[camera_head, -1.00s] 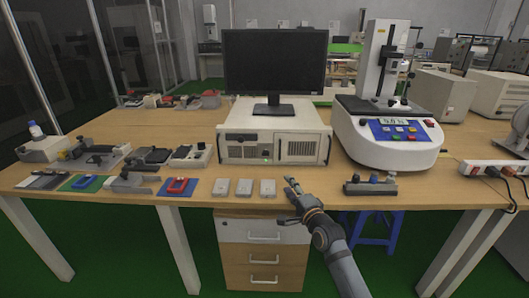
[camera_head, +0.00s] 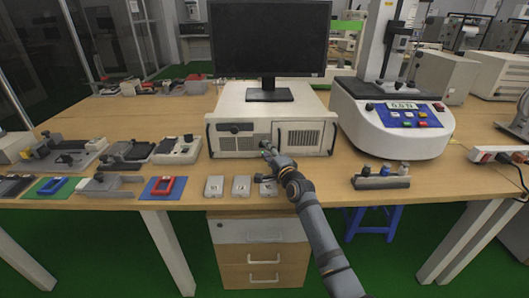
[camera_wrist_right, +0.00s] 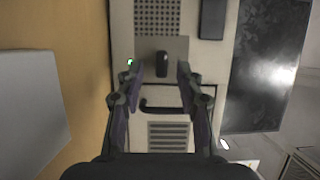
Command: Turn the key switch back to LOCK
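The key switch (camera_wrist_right: 162,64) is a small dark knob on a grey plate on the front of a white computer case (camera_head: 225,146). In the right wrist view it lies between my right fingers, its long side running up and down the picture. My right gripper (camera_wrist_right: 159,70) is open, its two fingers on either side of the knob with gaps showing. I cannot tell how far its tips are from the plate. In the head view my right gripper (camera_head: 267,148) is at the case's front and covers the switch area. LOCK markings are not readable. My left gripper is not in view.
A monitor (camera_head: 268,40) stands on the case. Small grey boxes (camera_head: 214,186) lie in front of it, one partly behind my right arm. A test machine (camera_head: 392,140) stands right, with a small fixture (camera_head: 381,178) before it. A green light (camera_wrist_right: 129,63) shows by one finger.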

